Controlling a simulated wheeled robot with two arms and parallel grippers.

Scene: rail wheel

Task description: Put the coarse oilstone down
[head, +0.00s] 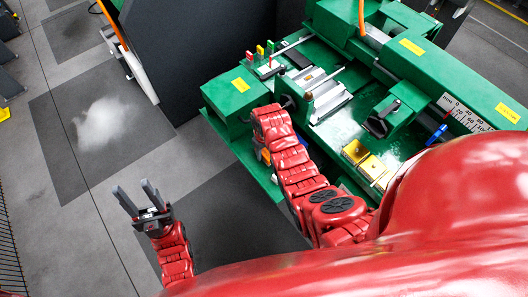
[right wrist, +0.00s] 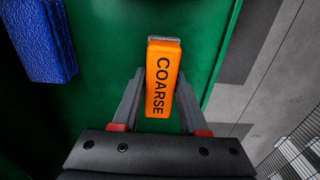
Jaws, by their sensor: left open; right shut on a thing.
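The coarse oilstone (right wrist: 162,80) is an orange block with a grey far end and the black word COARSE. In the right wrist view it lies between the fingers of my right gripper (right wrist: 160,92), which is shut on it. Behind it is a green surface (right wrist: 112,45); I cannot tell whether the stone touches it. In the head view my right arm reaches over the left end of the green machine (head: 228,97) and hides its own gripper. A little orange shows beside the arm. My left gripper (head: 136,189) is open and empty above the floor, left of the machine.
A rough blue block (right wrist: 38,40) is left of the oilstone in the right wrist view. The green edge and grey floor (right wrist: 262,85) are to its right. The machine bed carries a grey slotted block (head: 325,95), brass blocks (head: 364,160) and a black clamp (head: 381,120).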

